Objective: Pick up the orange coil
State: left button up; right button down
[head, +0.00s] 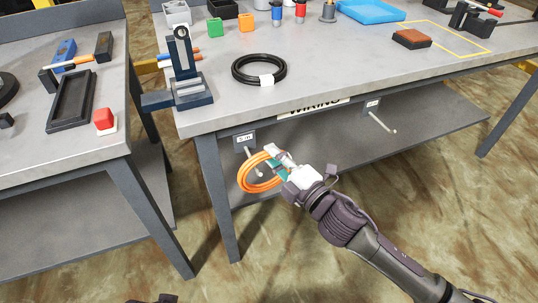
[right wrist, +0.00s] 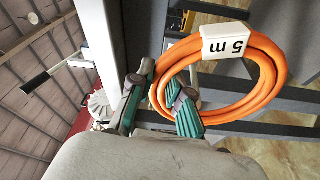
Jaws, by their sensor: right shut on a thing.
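The orange coil (head: 243,178) is a ring of several cable loops, just below the front edge of the workbench in the head view. My right gripper (head: 279,163) is shut on the coil's right side. In the right wrist view the coil (right wrist: 270,75) fills the upper right, with a white "5 m" tag (right wrist: 226,41) on it. The gripper's teal fingers (right wrist: 189,120) close around its lower left part. A peg under a small sign (head: 244,139) is beside or within the coil; I cannot tell whether the coil rests on it.
A second peg (head: 381,122) sticks out under the bench edge to the right. The bench top (head: 330,75) carries a black coil (head: 240,72), a blue tray (head: 370,11) and a dark stand (head: 184,70). A side table (head: 30,158) stands at left. Open floor lies in front.

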pick_arm(q)
jog(key=shift+s+r, duration=0.3)
jog(key=shift+r, duration=0.2)
pick_arm(e)
jog(key=v, duration=1.6)
jog(key=shift+s+r, duration=0.25)
jog(key=shift+r, duration=0.1)
pick_arm(q)
jog(key=shift+w+r, duration=0.1)
jog(key=shift+w, duration=0.1)
pick_arm(e)
jog(key=shift+d, duration=0.15)
